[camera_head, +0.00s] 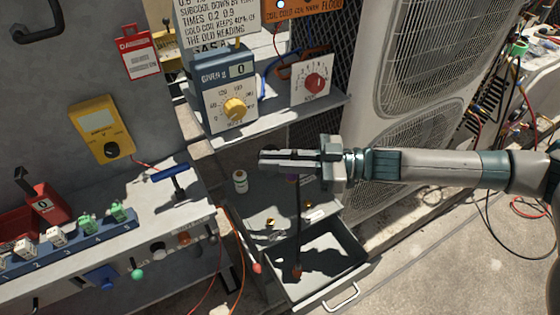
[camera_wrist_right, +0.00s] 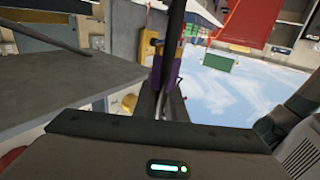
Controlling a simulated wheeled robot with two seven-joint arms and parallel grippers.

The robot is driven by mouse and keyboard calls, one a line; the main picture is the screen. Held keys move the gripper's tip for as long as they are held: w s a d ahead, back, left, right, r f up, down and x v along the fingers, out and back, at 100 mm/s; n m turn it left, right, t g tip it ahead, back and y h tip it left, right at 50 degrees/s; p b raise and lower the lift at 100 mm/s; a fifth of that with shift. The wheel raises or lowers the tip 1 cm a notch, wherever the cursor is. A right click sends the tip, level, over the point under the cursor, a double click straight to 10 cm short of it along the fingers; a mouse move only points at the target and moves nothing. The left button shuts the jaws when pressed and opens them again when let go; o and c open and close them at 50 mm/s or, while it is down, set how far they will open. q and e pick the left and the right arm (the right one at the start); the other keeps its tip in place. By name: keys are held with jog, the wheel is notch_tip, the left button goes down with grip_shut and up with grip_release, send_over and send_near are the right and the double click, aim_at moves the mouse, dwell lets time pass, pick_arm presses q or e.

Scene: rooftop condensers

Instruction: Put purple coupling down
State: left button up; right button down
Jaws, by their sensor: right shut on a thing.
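My right gripper (camera_head: 268,158) reaches in from the right and is level above the shelf and open drawer. It is shut on the purple coupling, which shows in the right wrist view (camera_wrist_right: 178,70) between the fingers, partly hidden behind a dark finger. My left gripper is not in view.
An open grey drawer (camera_head: 345,250) lies below the gripper. A small white jar (camera_head: 240,181) stands on the shelf to the left. A blue-topped T-handle (camera_head: 170,172) rises from the left bench. Gauge boxes stand behind. A condenser unit (camera_head: 420,60) is at the back right.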

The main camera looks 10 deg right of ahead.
jog(key=shift+w+a+r+n+g, duration=0.1)
jog(key=shift+w+a+n+g, duration=0.1)
jog(key=shift+a+n+g, duration=0.35)
jog(key=shift+w+a+r+n+g, duration=0.15)
jog(key=shift+w+n+g, duration=0.1)
jog(key=shift+g, duration=0.5)
jog(key=shift+s, duration=0.1)
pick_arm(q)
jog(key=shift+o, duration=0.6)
